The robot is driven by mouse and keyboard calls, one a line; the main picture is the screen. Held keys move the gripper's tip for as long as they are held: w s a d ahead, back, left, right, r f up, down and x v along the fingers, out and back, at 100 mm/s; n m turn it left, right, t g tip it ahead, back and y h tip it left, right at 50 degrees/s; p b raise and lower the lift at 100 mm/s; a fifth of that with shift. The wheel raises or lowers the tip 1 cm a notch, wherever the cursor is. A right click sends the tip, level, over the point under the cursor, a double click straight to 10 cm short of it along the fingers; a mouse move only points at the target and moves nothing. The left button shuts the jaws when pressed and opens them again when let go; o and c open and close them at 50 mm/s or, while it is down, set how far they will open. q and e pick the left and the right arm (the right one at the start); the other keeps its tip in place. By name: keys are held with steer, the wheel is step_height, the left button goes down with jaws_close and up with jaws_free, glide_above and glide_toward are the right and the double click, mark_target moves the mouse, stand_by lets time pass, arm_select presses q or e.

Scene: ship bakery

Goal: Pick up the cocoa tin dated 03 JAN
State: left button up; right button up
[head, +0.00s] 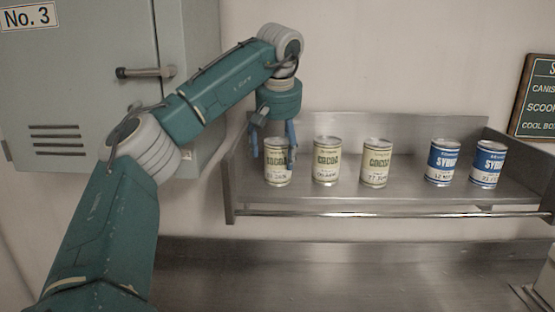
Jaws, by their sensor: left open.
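Three cream cocoa tins stand upright in a row on the steel shelf: the left tin (278,170), the middle tin (326,163) and the right tin (376,164). Each has a handwritten date low on its label. The dates are too small to read surely; the right one looks like 17 and a month starting with J. My left gripper (274,148) points down over the left cocoa tin, its blue fingers open at either side of the tin's upper part. I cannot tell whether they touch it. My right gripper is out of view.
Two blue syrup tins (441,163) (488,165) stand farther right on the shelf (408,190). A rail (390,214) runs along the shelf's front. A grey-green locker (100,90) stands at the left. The steel counter (350,275) below is mostly clear.

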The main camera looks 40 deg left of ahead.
arm_select(q)
steer(key=c, duration=1.4)
steer(key=shift+r, duration=0.15)
steer(key=shift+w+r, duration=0.1)
steer(key=shift+r, duration=0.5)
step_height(320, 180, up, 7)
steer(key=shift+d+f, duration=0.15)
steer(key=shift+r, duration=0.95)
